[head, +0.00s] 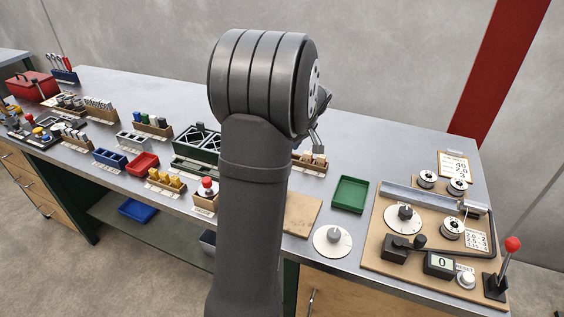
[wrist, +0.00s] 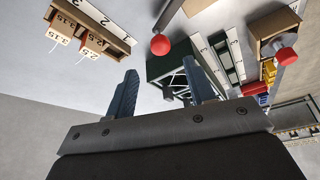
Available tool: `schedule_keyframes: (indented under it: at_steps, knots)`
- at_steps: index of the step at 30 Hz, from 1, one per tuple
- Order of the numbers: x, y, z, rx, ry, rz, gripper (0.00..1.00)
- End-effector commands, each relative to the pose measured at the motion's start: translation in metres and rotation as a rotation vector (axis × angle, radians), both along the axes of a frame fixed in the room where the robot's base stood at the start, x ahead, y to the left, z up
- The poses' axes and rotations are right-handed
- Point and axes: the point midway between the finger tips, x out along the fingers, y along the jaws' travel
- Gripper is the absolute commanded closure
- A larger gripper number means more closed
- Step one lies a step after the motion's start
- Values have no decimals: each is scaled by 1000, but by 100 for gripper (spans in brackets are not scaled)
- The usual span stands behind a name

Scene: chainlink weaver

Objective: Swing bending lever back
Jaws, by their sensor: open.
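My gripper (wrist: 159,88) is open and empty in the wrist view, its two blue-grey fingers apart. A red ball on a grey rod (wrist: 160,45) shows just beyond the fingertips, apart from them; the frames do not settle whether it is the bending lever. In the head view my arm hides most of the gripper and the bench behind it. A lever with a red knob (head: 513,244) stands upright, slightly tilted, on a black base at the right end of the bench. A black crank arm (head: 418,242) lies on the brown board (head: 375,262) beside it.
A green tray (head: 350,194) and a round dial (head: 332,240) lie left of the board. A tagged wooden rack (wrist: 90,28), a dark green holder (wrist: 165,68) and a box with a red button (wrist: 285,55) surround the gripper. Bare bench lies behind the trays.

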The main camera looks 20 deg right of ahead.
Motion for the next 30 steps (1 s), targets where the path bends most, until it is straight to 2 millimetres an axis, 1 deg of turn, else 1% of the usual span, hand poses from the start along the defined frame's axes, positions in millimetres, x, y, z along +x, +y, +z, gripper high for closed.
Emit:
schedule_keyframes:
  at_steps: [1,3,6,10,16,24,25,26,30]
  knots:
    - [4,3,-12,3,4,2,51]
    - [9,5,-26,3,3,3,51]
    - [16,8,-43,2,3,2,51]
    - [23,10,-60,1,2,2,51]
    - [28,12,-72,0,1,1,51]
    - [28,12,-73,0,0,1,51]
    - [28,12,-73,0,0,1,54]
    - [28,12,-73,0,0,1,60]
    - [28,12,-73,0,0,1,88]
